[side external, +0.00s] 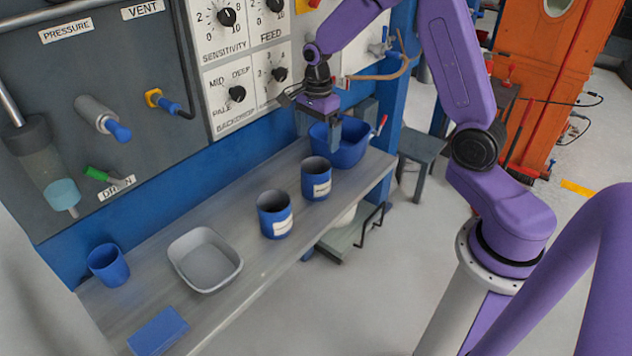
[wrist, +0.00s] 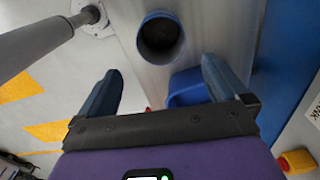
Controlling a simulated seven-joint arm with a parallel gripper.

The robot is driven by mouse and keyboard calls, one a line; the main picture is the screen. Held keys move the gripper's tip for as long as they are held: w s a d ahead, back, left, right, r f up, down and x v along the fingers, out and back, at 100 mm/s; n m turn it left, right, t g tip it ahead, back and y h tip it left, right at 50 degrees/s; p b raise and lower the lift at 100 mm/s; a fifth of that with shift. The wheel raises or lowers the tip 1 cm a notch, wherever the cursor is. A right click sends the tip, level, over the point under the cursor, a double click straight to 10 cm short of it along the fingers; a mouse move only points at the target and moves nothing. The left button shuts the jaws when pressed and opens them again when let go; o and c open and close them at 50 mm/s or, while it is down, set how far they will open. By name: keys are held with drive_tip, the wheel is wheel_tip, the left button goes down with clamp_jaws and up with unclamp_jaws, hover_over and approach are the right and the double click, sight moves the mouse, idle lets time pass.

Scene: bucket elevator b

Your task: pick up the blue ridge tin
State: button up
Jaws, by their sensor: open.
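Two dark blue open-topped tins with pale labels stand upright on the grey bench: one nearer the middle (side external: 274,214) and one closer to my gripper (side external: 316,178). I cannot read the labels, so I cannot tell which is the blue ridge tin. My gripper (side external: 318,132) is open, above the right end of the bench by the blue basin (side external: 350,153), apart from both tins. In the wrist view, my fingers (wrist: 161,68) are spread with nothing between them. A round blue tin (wrist: 146,45), seen from above, lies beyond the fingertips.
A plain blue cup (side external: 108,266), a grey tray (side external: 205,285) and a flat blue block (side external: 158,330) are on the left of the bench (side external: 240,290). The basin also shows in the wrist view (wrist: 187,88), beside the right finger. A control panel (side external: 235,60) rises behind the bench.

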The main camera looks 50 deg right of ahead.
sight(316, 168)
wheel_tip(316, 168, down, 11)
drive_tip(key=shift+w+a+f, duration=0.1)
idle(0.6)
drive_tip(key=shift+c, duration=0.3)
drive_tip(key=c, duration=1.3)
drive_tip(key=shift+o, duration=0.2)
